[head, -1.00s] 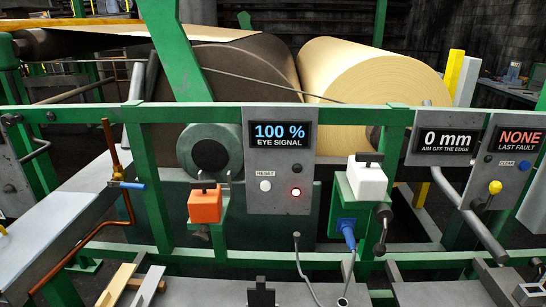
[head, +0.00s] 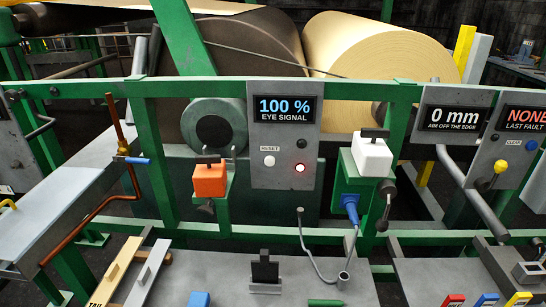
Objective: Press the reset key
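The reset key is a round white button (head: 269,161) under the word RESET on a grey panel (head: 285,183) in the middle of the head view. To its right is a red lit lamp (head: 299,168), with a dark round button (head: 302,143) above that. The panel's screen (head: 284,109) reads 100 % EYE SIGNAL. Nothing covers the key. Neither of my grippers shows in the head view.
A green rail frame (head: 190,88) crosses in front of big paper rolls (head: 375,70). An orange box (head: 210,180) and a white box (head: 372,158) flank the panel. A grey table (head: 220,270) below carries a black block (head: 265,268) on a stand.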

